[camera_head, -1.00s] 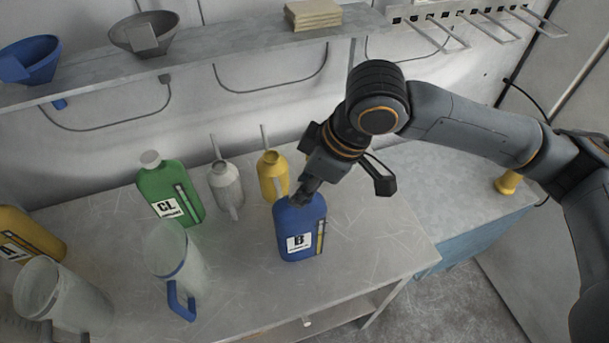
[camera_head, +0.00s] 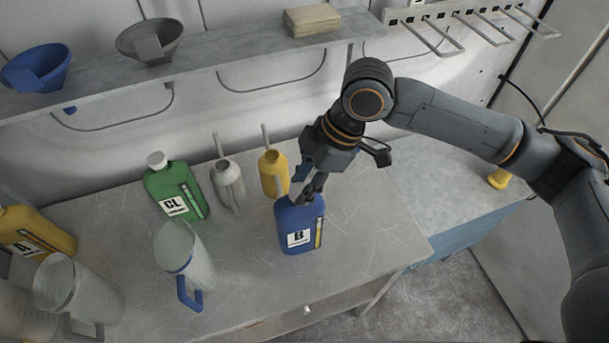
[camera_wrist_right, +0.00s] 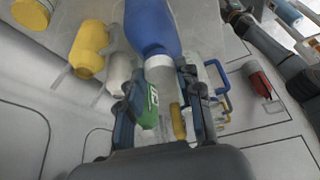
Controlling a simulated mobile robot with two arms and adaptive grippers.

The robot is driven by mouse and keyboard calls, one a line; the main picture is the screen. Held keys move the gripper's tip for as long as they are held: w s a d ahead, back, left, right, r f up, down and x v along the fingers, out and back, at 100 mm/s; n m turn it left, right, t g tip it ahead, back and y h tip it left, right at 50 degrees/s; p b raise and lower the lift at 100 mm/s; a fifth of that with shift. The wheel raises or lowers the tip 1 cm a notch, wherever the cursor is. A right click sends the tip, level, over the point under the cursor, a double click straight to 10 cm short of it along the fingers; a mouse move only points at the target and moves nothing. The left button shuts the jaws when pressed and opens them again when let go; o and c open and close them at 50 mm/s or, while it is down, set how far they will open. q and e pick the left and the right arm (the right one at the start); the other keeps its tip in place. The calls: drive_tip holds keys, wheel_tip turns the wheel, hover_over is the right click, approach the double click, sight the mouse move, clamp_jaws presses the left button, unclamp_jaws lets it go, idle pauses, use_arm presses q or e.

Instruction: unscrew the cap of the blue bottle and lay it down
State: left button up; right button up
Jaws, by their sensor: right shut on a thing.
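The blue bottle (camera_head: 298,218), labelled B, stands upright on the grey workbench (camera_head: 240,275). My right gripper (camera_head: 311,193) is at the top of this bottle, with its fingers pointing down. In the right wrist view, the blue bottle (camera_wrist_right: 151,27) is at the top. Its pale grey cap (camera_wrist_right: 160,70) sits between the fingers of my right gripper (camera_wrist_right: 160,92), which are shut on it. The cap looks in line with the bottle's neck, and I cannot tell whether it has loosened. In the head view the fingers hide the cap. My left gripper is not in view.
A green bottle (camera_head: 174,190), a grey oil can (camera_head: 228,183) and a yellow oil can (camera_head: 273,174) stand left of the blue bottle. A clear jug (camera_head: 183,255) stands nearer the front. A shelf (camera_head: 230,59) runs behind.

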drive_tip(key=shift+s+f, duration=0.1)
drive_tip(key=shift+n+g+p, duration=0.4)
drive_tip(key=shift+n+p, duration=0.3)
drive_tip(key=shift+n, duration=0.8)
drive_tip(key=shift+a+n+g+h+p, duration=0.1)
drive_tip(key=shift+n+g+h+p, duration=0.25)
drive_tip(key=shift+n, duration=0.25)
drive_tip(key=shift+w+f+n+g, duration=0.1)
drive_tip(key=shift+w+n+g, duration=0.15)
drive_tip(key=shift+n, duration=0.35)
drive_tip(key=shift+s, duration=0.1)
